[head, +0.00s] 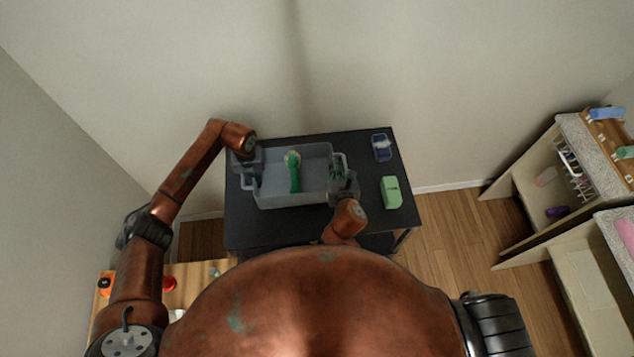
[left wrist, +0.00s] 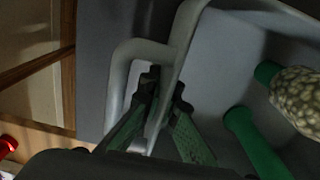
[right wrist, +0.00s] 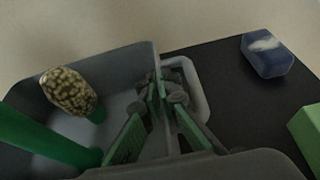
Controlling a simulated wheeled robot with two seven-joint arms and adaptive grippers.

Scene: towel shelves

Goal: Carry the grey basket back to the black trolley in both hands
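The grey basket (head: 280,201) is over the top of the black trolley (head: 255,233), well inside its edges. I cannot tell whether its base touches the top. My right gripper (head: 342,183) is at the right end; the right wrist view shows the fingers (right wrist: 162,95) closed on the rim beside the right handle (right wrist: 200,85). A green item with a speckled head (head: 292,158) lies in the basket.
A blue-and-white block (head: 381,148) and a light green block (head: 391,192) sit on the trolley right of the basket. A wall stands close behind. Shelves (head: 560,150) are at the far right, with open wooden floor before them. A wooden surface with small objects is at lower left.

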